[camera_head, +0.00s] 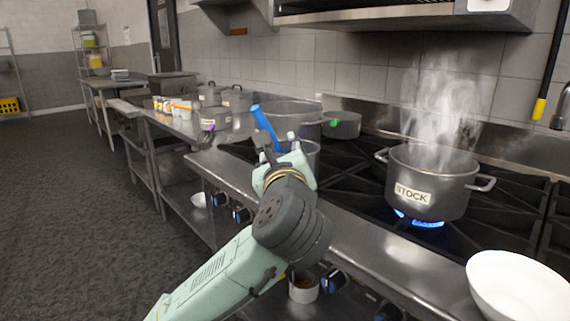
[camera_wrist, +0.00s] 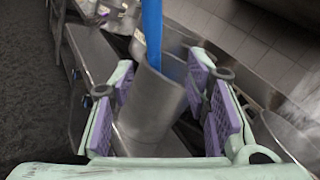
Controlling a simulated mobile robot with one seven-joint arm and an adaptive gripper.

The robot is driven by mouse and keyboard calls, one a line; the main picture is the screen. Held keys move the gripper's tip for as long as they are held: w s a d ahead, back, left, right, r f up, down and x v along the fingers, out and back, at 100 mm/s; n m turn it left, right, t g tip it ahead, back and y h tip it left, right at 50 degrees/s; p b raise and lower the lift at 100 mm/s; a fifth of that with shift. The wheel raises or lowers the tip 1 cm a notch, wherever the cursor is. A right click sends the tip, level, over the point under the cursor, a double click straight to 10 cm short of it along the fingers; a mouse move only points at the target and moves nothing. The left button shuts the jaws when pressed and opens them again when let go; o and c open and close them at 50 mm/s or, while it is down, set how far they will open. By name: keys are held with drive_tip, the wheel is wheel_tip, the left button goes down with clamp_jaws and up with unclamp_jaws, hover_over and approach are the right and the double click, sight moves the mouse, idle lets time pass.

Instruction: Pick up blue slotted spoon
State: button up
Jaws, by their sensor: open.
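A blue utensil handle, seemingly the slotted spoon (camera_head: 265,128), stands tilted in a grey metal cylinder (camera_head: 311,150) at the near edge of the stove. Its lower end is hidden inside the cylinder. In the wrist view the blue handle (camera_wrist: 152,32) rises at the top, and the metal cylinder (camera_wrist: 150,108) shows between my fingers. My gripper (camera_wrist: 160,75) is open, with purple pads on both sides of the view. In the head view my gripper (camera_head: 285,155) is just in front of the cylinder and partly hides it. I see no clear contact with the handle.
A steaming pot marked STOCK (camera_head: 430,183) sits on a lit blue flame to the right. A white bowl (camera_head: 515,287) is at the lower right. A large pan (camera_head: 285,112) and several pots stand behind. Counters with jars extend left; the floor (camera_head: 80,200) there is open.

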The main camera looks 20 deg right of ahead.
sight(277, 140)
drive_tip(key=x, duration=0.3)
drive_tip(key=shift+w, duration=0.15)
drive_tip(key=w, duration=0.1)
drive_tip(key=w+p, duration=0.2)
drive_tip(key=w, duration=0.1)
drive_tip(key=shift+w+r, duration=0.1)
drive_tip(key=shift+r, duration=0.25)
drive_tip(key=shift+w+d+f+p, duration=0.1)
drive_tip(key=shift+w+d+p, duration=0.2)
drive_tip(key=shift+w, duration=0.3)
drive_tip(key=shift+c, duration=0.4)
clamp_jaws()
